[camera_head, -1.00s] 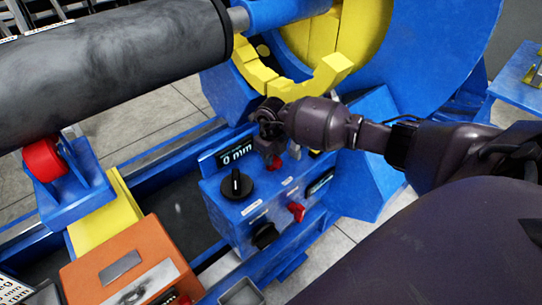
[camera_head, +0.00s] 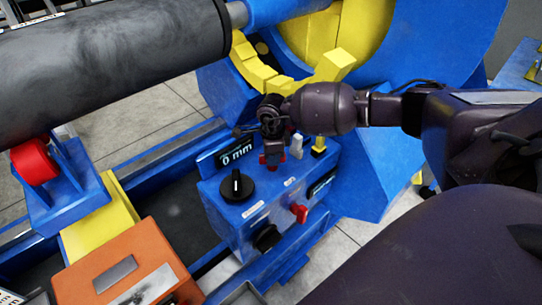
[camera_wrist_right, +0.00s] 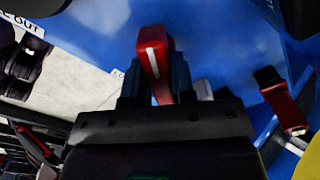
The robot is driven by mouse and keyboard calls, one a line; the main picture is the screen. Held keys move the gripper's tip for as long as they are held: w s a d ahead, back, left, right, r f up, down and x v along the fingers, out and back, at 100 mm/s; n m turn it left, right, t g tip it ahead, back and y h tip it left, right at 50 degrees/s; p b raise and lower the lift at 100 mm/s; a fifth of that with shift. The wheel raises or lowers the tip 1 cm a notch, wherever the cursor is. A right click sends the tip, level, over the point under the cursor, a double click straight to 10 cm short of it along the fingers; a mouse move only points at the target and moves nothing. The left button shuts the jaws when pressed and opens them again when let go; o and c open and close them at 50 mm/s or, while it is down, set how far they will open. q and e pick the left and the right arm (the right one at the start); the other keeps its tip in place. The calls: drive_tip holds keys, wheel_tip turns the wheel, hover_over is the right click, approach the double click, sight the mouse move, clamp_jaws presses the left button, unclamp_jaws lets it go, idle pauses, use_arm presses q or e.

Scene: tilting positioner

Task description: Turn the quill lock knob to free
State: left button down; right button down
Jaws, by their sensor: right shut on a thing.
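A red knob with a white line (camera_wrist_right: 152,58) sits between the two fingers of my right gripper (camera_wrist_right: 156,85) in the right wrist view. The fingers are shut on it. In the head view my right gripper (camera_head: 272,155) points down at the top of the blue control box (camera_head: 226,222), and only red edges of the knob (camera_head: 263,160) show beside the fingers. I cannot read a label naming it as the quill lock. My left gripper is not in view.
A black dial (camera_head: 236,187) and a display reading 0 mm (camera_head: 235,153) are left of my gripper. A second red knob (camera_head: 299,213) and a black knob (camera_head: 266,237) are on the box's front. A yellow arc (camera_head: 262,75) and a dark roll (camera_head: 110,72) stand behind.

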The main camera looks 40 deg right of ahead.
drive_tip(key=n+b, duration=0.1)
drive_tip(key=n, duration=0.3)
drive_tip(key=shift+f, duration=0.1)
drive_tip(key=shift+n, duration=1.1)
drive_tip(key=shift+n+b, duration=0.35)
drive_tip(key=shift+n, duration=0.05)
drive_tip(key=c, duration=1)
unclamp_jaws()
drive_tip(key=shift+o, duration=0.2)
drive_tip(key=shift+r, duration=0.2)
